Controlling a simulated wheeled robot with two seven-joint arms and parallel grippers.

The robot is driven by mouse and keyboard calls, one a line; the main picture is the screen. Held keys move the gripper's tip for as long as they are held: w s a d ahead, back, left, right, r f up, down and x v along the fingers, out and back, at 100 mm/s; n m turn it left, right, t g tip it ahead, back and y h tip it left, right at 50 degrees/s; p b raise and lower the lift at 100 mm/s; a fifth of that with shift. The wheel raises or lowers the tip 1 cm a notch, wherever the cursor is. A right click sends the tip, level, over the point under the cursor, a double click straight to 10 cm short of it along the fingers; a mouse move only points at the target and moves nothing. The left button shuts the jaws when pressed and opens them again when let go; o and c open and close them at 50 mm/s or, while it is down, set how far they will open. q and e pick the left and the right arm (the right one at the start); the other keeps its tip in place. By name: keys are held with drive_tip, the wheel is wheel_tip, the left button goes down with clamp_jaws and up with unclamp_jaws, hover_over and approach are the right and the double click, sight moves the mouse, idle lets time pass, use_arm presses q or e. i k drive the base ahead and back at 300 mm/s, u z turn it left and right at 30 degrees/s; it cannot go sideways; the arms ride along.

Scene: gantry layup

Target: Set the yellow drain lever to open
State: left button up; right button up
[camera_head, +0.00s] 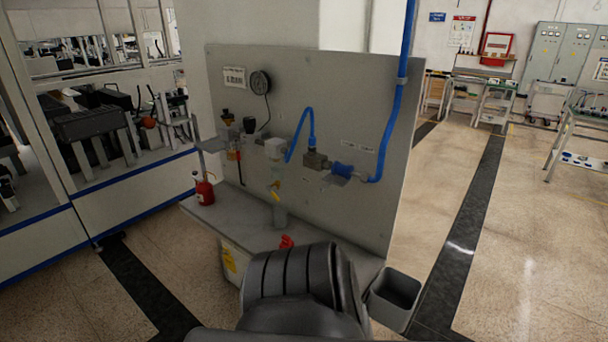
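Neither of my grippers is in view. A dark ribbed part of my own arm fills the bottom middle and hides the front of the bench there.
The panel also carries a gauge (260,83), a blue hose (300,132) and a blue fitting (343,170). A red bottle (204,190) and a red item (286,241) are on the bench (235,212). A dark bin (395,297) is at right. Floor is clear further right.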

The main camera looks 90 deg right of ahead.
sight(269, 187)
drive_tip(key=z, duration=3.1)
drive_tip(key=i, duration=0.3)
